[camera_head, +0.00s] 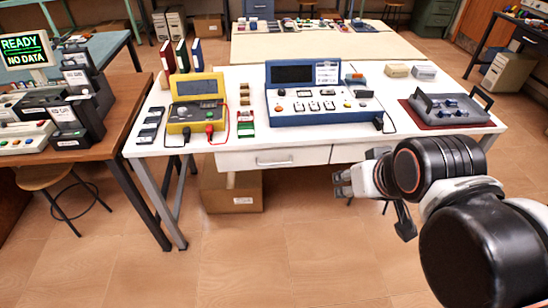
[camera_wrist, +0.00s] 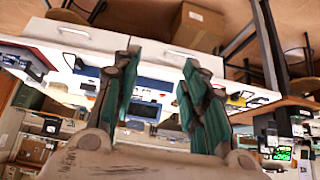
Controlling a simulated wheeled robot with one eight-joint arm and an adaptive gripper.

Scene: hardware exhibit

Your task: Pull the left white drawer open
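The left white drawer (camera_head: 255,160) is under the front edge of the white table (camera_head: 228,135), with a pale bar handle (camera_head: 274,162) on its front. It looks shut. In the wrist view, which is turned upside down, this drawer (camera_wrist: 158,47) shows beyond and between the fingertips. My gripper (camera_head: 342,183) is in front of the table, right of the left drawer's handle and apart from it. In the wrist view my gripper (camera_wrist: 162,62) has its two fingers spread, with nothing between them.
The right white drawer (camera_head: 348,153) is beside the left one, partly hidden by my arm. A cardboard box (camera_head: 232,190) stands on the floor below. A yellow meter (camera_head: 198,103) and a blue device (camera_head: 318,94) are on the table. A brown desk (camera_head: 120,140) stands left. Front floor is clear.

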